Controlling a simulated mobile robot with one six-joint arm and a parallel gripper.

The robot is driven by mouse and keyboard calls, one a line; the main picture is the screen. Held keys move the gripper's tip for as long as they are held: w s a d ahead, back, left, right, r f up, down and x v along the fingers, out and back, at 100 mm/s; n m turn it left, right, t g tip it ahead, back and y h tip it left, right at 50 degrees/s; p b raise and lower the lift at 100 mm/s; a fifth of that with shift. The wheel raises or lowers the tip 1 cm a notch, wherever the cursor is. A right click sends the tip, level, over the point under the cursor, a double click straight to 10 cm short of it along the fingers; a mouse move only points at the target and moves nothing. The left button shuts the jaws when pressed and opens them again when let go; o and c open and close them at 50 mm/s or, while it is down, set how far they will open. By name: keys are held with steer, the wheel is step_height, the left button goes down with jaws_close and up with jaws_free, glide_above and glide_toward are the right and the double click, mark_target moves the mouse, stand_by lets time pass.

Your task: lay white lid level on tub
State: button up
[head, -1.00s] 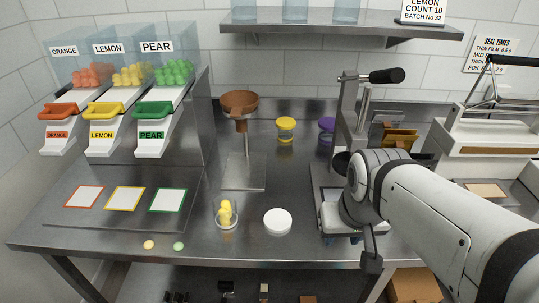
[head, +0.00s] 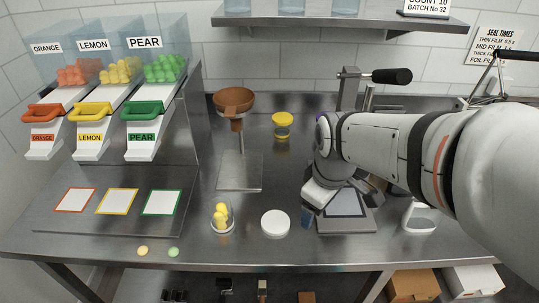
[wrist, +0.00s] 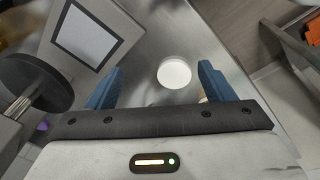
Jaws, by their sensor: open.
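The white lid (head: 275,223) lies flat on the steel bench near its front edge; it also shows in the wrist view (wrist: 174,73), ahead of and between my fingers. The clear tub (head: 222,220) stands upright just left of the lid, apart from it, uncovered, with yellow gummies inside. My gripper (head: 308,217) is right of the lid, above the bench, empty. Its two blue fingers (wrist: 158,88) are spread wide in the wrist view. In the wrist view most of the tub is hidden behind the right finger.
A funnel stand (head: 239,172) rises behind the tub. A press (head: 346,222) with a dark handle stands right of the lid, close to my arm. Yellow and green gummies (head: 143,250) lie at the front edge.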

mark_target(275, 221)
steer(key=o, duration=0.4)
steer(key=w+a+f+n, duration=0.1)
steer(key=n, duration=0.2)
steer(key=w+a+n, duration=0.2)
steer(key=n, duration=0.1)
steer(key=w+a+f+n+g, duration=0.1)
steer(key=a+n, duration=0.1)
steer(key=n, duration=0.1)
steer(key=shift+w+f+p, duration=0.35)
steer(key=shift+w+p, duration=0.05)
steer(key=a+f+n, duration=0.1)
steer(key=n, duration=0.1)
steer(key=w+a+f+n, duration=0.1)
steer(key=n, duration=0.1)
steer(key=w+a+n, duration=0.1)
steer(key=n, duration=0.1)
steer(key=shift+w+a+f+n+g, duration=0.25)
steer(key=shift+f+n+g, duration=0.05)
steer(key=shift+f+g, duration=0.1)
steer(key=shift+a+f, duration=0.1)
steer(key=shift+f, duration=0.2)
steer(key=shift+s+a+f+p, duration=0.1)
steer(key=shift+f+p, duration=0.65)
steer(key=shift+f, duration=2.9)
